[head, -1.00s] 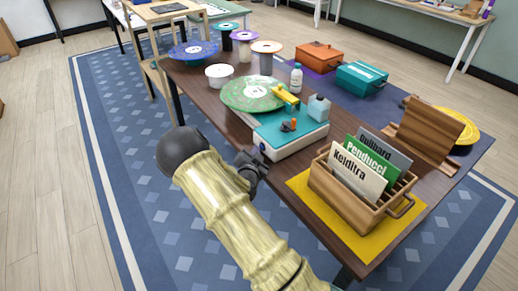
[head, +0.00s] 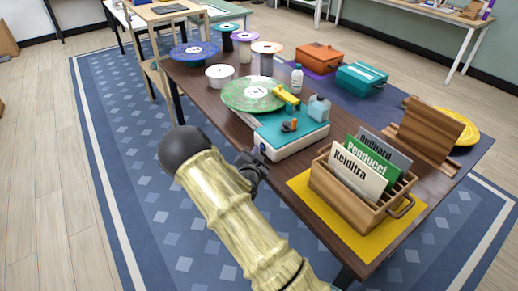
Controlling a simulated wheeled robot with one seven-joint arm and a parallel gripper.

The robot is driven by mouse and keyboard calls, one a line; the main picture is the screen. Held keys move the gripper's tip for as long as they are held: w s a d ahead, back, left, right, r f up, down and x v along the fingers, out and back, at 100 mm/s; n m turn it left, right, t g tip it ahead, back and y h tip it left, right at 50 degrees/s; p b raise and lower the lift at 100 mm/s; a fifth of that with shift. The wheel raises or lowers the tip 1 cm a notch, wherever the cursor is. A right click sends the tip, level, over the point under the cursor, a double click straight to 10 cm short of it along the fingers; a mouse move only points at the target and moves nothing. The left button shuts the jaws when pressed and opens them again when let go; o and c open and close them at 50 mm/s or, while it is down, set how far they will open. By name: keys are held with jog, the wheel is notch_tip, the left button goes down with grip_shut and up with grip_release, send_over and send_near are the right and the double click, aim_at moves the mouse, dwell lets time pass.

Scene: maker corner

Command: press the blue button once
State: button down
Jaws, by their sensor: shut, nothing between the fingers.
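A white machine with a teal top (head: 302,136) stands at the table's near left edge, with a yellow arm (head: 287,96) and an orange part on it. A small dark or bluish spot (head: 262,147) shows on its front left corner. It is too small for me to tell whether it is the blue button. My dark gripper (head: 255,170) is just in front of that corner, beyond the table edge as seen here. The gripper is shut and empty. Its fingertips are hard to make out, and I cannot tell whether it touches the machine.
A green disc (head: 252,93) lies behind the machine. A wooden file box (head: 345,204) with name cards stands on a yellow mat (head: 375,240) to the right. A white bottle (head: 297,78), several spools, and orange and teal boxes (head: 361,78) stand farther back.

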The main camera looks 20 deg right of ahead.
jog(key=shift+d+r, duration=0.15)
jog(key=shift+d, duration=0.15)
jog(key=shift+s+a, duration=0.3)
jog(key=shift+a, duration=0.5)
jog(key=shift+a+f, duration=0.15)
jog(key=shift+f, duration=0.05)
jog(key=shift+a, duration=0.2)
jog(key=a, duration=0.1)
jog(key=s+a, duration=0.1)
jog(key=a, duration=0.2)
jog(key=shift+s+a+b, duration=0.1)
jog(key=shift+s+b, duration=0.15)
jog(key=shift+b, duration=0.1)
